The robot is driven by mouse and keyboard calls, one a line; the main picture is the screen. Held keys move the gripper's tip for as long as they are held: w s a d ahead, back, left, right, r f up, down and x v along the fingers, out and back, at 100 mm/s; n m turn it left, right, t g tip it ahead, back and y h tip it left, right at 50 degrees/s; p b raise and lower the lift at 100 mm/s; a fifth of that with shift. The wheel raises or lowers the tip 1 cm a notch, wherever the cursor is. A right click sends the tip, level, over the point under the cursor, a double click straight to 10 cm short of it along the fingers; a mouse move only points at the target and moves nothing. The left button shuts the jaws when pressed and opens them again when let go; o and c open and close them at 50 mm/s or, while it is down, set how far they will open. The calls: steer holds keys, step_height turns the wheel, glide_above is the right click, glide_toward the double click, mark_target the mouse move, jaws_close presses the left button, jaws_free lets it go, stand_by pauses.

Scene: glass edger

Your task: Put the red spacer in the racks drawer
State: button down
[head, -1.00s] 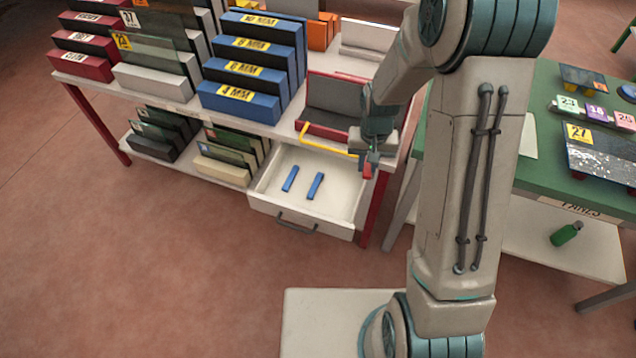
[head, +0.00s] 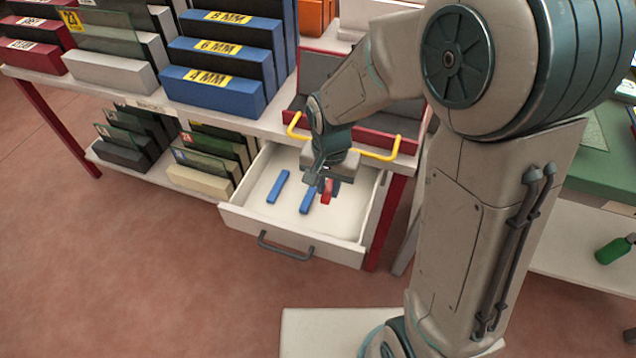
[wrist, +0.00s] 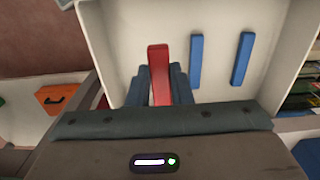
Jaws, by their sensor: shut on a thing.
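The racks drawer (head: 345,246) is pulled open under the rack table, a white tray with a dark handle. Two blue spacers lie flat in it, one at the left (head: 278,187) and one nearer the middle (head: 307,200). My gripper (head: 328,180) is over the drawer's right part, pointing down, shut on the red spacer (head: 327,193). In the wrist view the red spacer (wrist: 159,75) sticks out between the fingers, with both blue spacers to its right. Whether the red spacer touches the drawer floor I cannot tell.
A red tray with yellow handles (head: 398,150) sits on the tabletop just above the drawer, close to my wrist. Blue stepped racks (head: 215,90) stand to its left. A green table (head: 600,180) is at the right. The drawer's front left floor is bare.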

mark_target(326, 217)
steer(key=shift+w+a+f, duration=0.15)
steer(key=shift+f, duration=0.25)
step_height(326, 217, down, 10)
steer(key=b, duration=0.3)
steer(key=shift+w+r, duration=0.1)
steer(key=shift+r, duration=0.05)
steer(key=c, duration=1.3)
jaws_free()
